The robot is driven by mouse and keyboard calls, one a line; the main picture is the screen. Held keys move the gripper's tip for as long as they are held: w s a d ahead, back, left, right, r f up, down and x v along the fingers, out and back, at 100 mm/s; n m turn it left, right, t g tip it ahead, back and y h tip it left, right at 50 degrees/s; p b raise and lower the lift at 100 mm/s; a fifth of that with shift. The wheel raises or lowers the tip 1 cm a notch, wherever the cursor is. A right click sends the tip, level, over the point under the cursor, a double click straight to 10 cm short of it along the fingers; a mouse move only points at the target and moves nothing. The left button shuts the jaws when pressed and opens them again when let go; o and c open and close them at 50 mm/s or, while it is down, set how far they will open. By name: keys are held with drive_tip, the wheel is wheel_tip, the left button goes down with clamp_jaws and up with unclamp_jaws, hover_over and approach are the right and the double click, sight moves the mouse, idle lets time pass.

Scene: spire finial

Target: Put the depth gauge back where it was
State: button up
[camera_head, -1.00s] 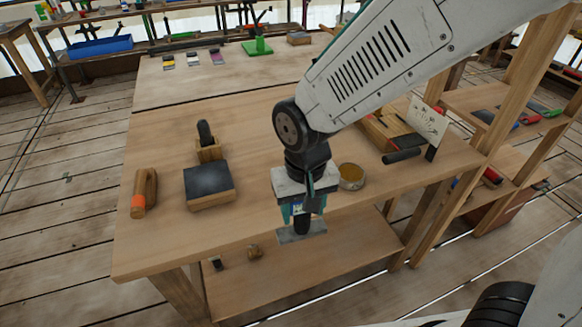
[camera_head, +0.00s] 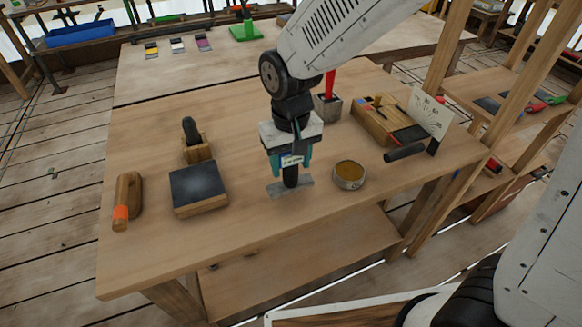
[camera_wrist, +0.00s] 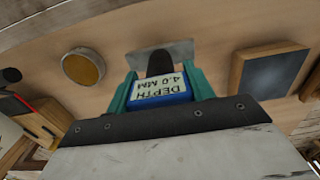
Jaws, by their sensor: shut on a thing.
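My gripper (camera_head: 289,166) is shut on the depth gauge (camera_head: 292,187), which hangs below the jaws over the wooden bench. The gauge has a flat grey metal base plate, a dark stem and a blue body. In the wrist view the gauge (camera_wrist: 159,89) sits between the green fingers, and its label reads "DEPTH 4.0 MM". Its plate looks close to the bench top; I cannot tell whether it touches. The place it came from is not marked in any way that I can tell.
A round tin (camera_head: 349,175) stands just right of the gauge. A dark-topped block (camera_head: 199,188), a wooden holder with a black-handled tool (camera_head: 195,140) and an orange-banded wooden tool (camera_head: 127,200) are to the left. A wooden box (camera_head: 388,120) and a sketch card (camera_head: 430,115) are at right.

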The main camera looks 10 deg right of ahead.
sight(291, 169)
drive_tip(key=shift+w+d+f, duration=0.1)
drive_tip(key=shift+w, duration=0.6)
drive_tip(key=shift+f, duration=1.75)
drive_tip(key=shift+f, duration=0.15)
drive_tip(key=o, duration=1.1)
drive_tip(key=shift+c, duration=0.2)
wheel_tip(291, 169, up, 12)
drive_tip(key=shift+r, duration=0.25)
